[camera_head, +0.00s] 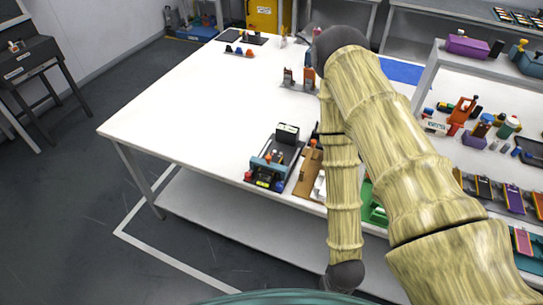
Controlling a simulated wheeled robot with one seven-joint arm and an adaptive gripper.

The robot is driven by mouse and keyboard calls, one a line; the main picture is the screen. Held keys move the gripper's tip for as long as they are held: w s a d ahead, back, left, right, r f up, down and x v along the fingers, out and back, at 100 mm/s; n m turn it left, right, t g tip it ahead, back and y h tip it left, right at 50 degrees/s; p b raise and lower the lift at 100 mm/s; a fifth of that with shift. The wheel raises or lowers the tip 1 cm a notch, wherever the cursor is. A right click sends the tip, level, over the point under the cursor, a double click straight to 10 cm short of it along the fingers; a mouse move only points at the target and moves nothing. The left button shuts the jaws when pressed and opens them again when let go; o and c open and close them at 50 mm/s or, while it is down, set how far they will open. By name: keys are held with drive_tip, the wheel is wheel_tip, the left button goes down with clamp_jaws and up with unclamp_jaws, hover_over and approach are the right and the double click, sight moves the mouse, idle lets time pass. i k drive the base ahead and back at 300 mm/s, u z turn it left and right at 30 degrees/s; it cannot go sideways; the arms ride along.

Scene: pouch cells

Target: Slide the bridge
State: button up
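A dark fixture (284,146) stands near the front edge of the white table. A blue-grey block (265,166) spans its near part and may be the bridge; I cannot tell for sure at this size. Small red, yellow and blue parts sit along the fixture's front. A dark upright box with a pale label (287,132) stands at its far end. My arm, with a pale yellow wood-like covering, crosses the view just right of the fixture. My gripper's fingers do not show, so I see no contact with the fixture.
Right of the fixture, a brown tray (308,172) and a green part (373,210) are partly hidden by my arm. Small upright parts (288,78) stand farther back. The white table's left part (185,115) is clear. A crowded shelf (490,95) stands at right.

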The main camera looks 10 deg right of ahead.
sight(253, 161)
drive_tip(key=z, duration=1.15)
drive_tip(key=k, duration=0.95)
drive_tip(key=u, duration=1.15)
